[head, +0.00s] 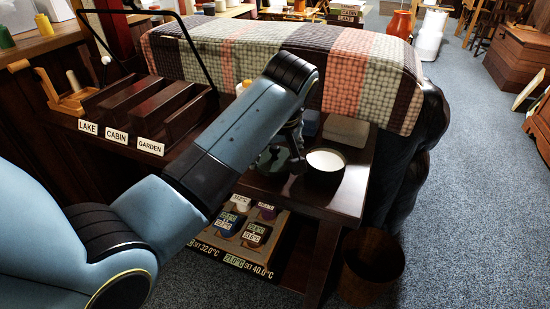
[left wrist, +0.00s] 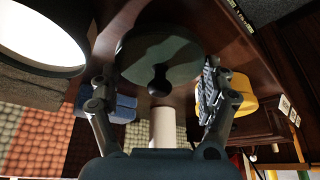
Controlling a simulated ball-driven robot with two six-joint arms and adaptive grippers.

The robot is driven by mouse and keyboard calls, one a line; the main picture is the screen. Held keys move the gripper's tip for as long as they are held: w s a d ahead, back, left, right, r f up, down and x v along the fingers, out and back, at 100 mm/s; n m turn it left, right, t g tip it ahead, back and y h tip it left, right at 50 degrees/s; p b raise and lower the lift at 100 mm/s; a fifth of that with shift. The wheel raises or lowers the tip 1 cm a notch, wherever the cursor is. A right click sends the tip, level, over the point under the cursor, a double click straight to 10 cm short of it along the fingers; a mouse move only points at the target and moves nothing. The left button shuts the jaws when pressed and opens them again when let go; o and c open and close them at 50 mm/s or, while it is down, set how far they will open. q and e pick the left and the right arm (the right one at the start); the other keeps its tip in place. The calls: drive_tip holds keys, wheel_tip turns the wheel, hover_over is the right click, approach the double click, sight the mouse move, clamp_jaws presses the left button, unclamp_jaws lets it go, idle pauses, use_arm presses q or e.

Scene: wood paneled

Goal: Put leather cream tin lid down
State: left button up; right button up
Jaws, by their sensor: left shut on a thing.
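The open leather cream tin (head: 325,163) is a dark round tin with white cream, standing on the dark side table. Its white top also shows at the upper left of the left wrist view (left wrist: 45,28). The dark green round lid (left wrist: 160,55) has a small dark knob facing the wrist camera. My left gripper (left wrist: 160,70) is shut on the lid, with a finger on each side of its rim. In the head view the left gripper (head: 284,158) is left of the tin, partly hidden by my arm. Any gap between lid and table cannot be told. My right gripper is not in view.
A grey folded cloth (head: 346,130) and a blue block (head: 310,122) lie behind the tin on the side table (head: 345,197). A labelled tray of small jars (head: 245,225) sits lower down. Labelled dark boxes (head: 160,115) stand left; a blanket-covered couch arm (head: 350,55) is behind.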

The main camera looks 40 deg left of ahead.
use_arm(q)
drive_tip(key=shift+f, duration=0.7)
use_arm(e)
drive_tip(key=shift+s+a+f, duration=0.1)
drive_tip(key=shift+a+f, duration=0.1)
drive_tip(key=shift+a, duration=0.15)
use_arm(q)
drive_tip(key=o, duration=0.8)
drive_tip(key=shift+c, duration=0.2)
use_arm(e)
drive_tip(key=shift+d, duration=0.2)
use_arm(q)
drive_tip(key=shift+r, duration=0.2)
drive_tip(key=p+v, duration=0.3)
drive_tip(key=v, duration=0.8)
drive_tip(key=shift+d+r, duration=0.2)
drive_tip(key=shift+r, duration=0.15)
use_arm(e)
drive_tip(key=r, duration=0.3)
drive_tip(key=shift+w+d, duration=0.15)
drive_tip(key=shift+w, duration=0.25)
